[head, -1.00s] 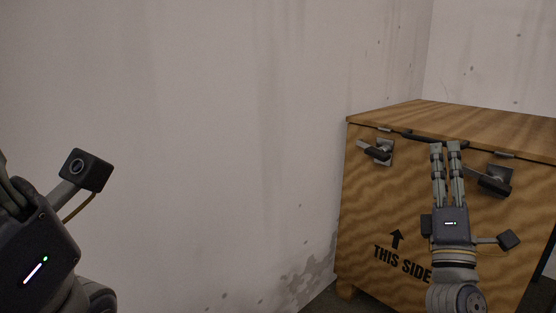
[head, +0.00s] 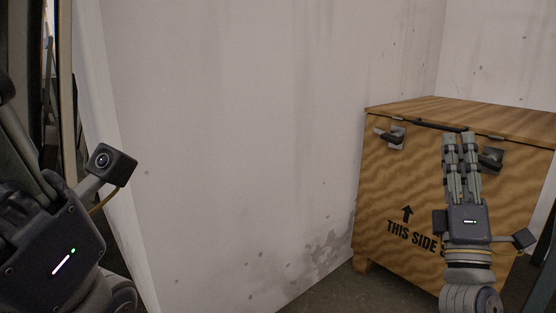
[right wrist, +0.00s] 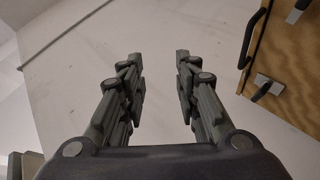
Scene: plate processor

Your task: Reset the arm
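My right gripper (head: 460,138) is raised in front of the wooden crate at the right of the head view, fingers pointing up. In the right wrist view its two fingers (right wrist: 160,62) stand apart with nothing between them, only the pale wall behind. My left arm and wrist (head: 50,240) are at the left edge of the head view; the left fingers are partly cut off there, so their opening cannot be told.
The wooden crate (head: 400,180) has latches (head: 393,138), a dark handle along its top front edge and "THIS SIDE" with an arrow. A stained pale wall (head: 240,130) fills the middle. A dark frame (head: 65,90) stands at the far left. Some floor (head: 335,298) shows below.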

